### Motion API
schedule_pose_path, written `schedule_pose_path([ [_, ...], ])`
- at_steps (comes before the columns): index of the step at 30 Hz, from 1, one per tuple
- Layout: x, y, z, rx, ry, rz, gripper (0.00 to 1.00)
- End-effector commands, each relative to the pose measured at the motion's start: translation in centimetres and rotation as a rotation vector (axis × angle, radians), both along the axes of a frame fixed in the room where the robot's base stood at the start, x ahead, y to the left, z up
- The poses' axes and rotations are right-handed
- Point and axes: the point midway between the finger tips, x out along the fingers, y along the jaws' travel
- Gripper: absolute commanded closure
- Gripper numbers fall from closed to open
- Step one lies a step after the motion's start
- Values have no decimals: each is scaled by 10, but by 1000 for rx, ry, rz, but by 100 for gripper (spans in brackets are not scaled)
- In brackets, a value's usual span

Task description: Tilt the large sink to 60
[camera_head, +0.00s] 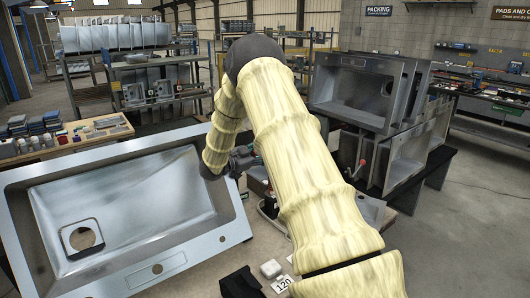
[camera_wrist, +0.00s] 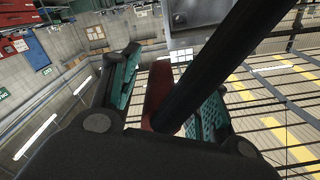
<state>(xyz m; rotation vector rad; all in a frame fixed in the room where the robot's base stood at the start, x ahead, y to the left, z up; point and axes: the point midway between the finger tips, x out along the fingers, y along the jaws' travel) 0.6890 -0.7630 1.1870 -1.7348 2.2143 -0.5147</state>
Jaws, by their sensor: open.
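The large sink (camera_head: 120,200) is a grey metal basin with a round drain hole, at the left of the head view. It is tilted, its open face turned toward the camera. My gripper (camera_head: 240,160) is beside the sink's right edge, partly hidden by my arm. In the wrist view my gripper (camera_wrist: 165,100) has its teal-padded fingers apart. A dark red piece (camera_wrist: 159,88) shows between them, and a thick black rod (camera_wrist: 215,65) crosses in front. I cannot tell whether the fingers touch either one.
More grey sinks (camera_head: 352,90) stand on a rack at the right, with a red-knobbed lever (camera_head: 361,163) by it. A card marked 120 (camera_head: 283,284) and a black item (camera_head: 241,283) lie at the front. A bench with small boxes (camera_head: 60,140) is behind the large sink.

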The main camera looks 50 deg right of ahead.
Motion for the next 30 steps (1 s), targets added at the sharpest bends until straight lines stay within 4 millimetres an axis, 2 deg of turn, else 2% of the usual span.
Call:
schedule_pose_path([
  [18, 23, 95, 1, -2, -1, 0, 54],
  [24, 27, 109, 1, -1, -1, 0, 54],
  [30, 27, 111, 1, -1, -1, 0, 54],
])
